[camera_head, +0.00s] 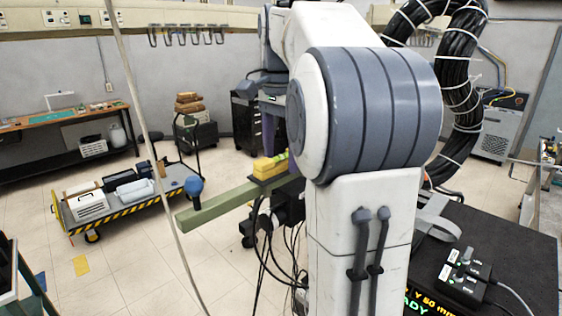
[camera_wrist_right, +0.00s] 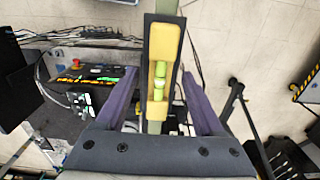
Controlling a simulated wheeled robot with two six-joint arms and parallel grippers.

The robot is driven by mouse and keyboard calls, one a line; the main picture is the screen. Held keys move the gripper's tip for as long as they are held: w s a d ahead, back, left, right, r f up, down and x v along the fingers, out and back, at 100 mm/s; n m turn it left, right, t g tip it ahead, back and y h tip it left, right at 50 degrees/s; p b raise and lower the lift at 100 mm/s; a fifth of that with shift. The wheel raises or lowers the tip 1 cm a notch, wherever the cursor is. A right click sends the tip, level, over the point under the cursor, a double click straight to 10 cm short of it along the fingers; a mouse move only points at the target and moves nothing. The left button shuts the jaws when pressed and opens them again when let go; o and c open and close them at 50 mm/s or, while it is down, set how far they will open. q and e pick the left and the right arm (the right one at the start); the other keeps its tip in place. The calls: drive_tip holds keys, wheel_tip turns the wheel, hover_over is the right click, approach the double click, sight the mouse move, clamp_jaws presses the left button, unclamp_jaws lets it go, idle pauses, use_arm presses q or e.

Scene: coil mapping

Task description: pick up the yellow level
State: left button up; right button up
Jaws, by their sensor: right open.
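The yellow level (camera_head: 270,166) lies on a dark holder at the end of a long green beam (camera_head: 222,204), near the middle of the head view. In the right wrist view the level (camera_wrist_right: 160,50) runs up and down the picture, with its green vial showing. My right gripper (camera_wrist_right: 160,80) is open, with one purple finger on each side of the level and a gap to it on both sides. In the head view the right gripper (camera_head: 274,143) points down at the level, partly hidden behind the large white and grey arm. My left gripper does not show.
A striped cart (camera_head: 128,205) with boxes stands at the left on the tiled floor. A black control box (camera_head: 466,276) sits on a dark surface at the lower right. Loose black cables (camera_head: 268,240) hang below the beam. A pale cable crosses the left of the head view.

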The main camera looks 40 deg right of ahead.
drive_tip(key=shift+f, duration=0.1)
drive_tip(key=shift+c, duration=0.3)
clamp_jaws()
